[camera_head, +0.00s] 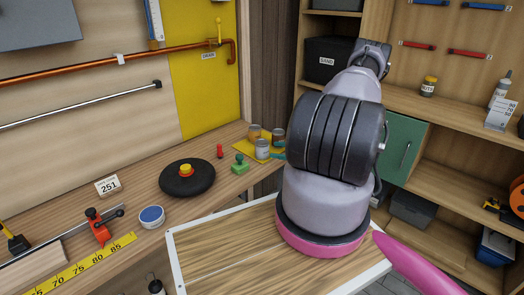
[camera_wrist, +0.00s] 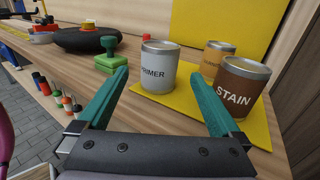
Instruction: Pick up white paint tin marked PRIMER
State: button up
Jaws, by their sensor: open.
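The white paint tin marked PRIMER (camera_wrist: 158,68) stands upright on a yellow mat (camera_wrist: 183,106) on the workbench; its label is partly cut off at the left. It also shows small in the head view (camera_head: 262,149). My gripper (camera_wrist: 165,98) is open, with its two teal fingers spread wide. The tin stands ahead of the gap between the fingers, apart from them. The left finger reaches toward the tin's lower left, and the right finger points toward the brown tin. In the head view my arm hides most of the gripper.
A brown STAIN tin (camera_wrist: 236,88) and an amber tin (camera_wrist: 216,58) stand right of the white tin on the mat. A green stamp-like object (camera_wrist: 110,56) is close on the left.

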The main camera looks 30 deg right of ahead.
aim_at(262, 147)
jog(key=shift+x, duration=3.5)
grip_shut()
jog(key=shift+r, duration=0.15)
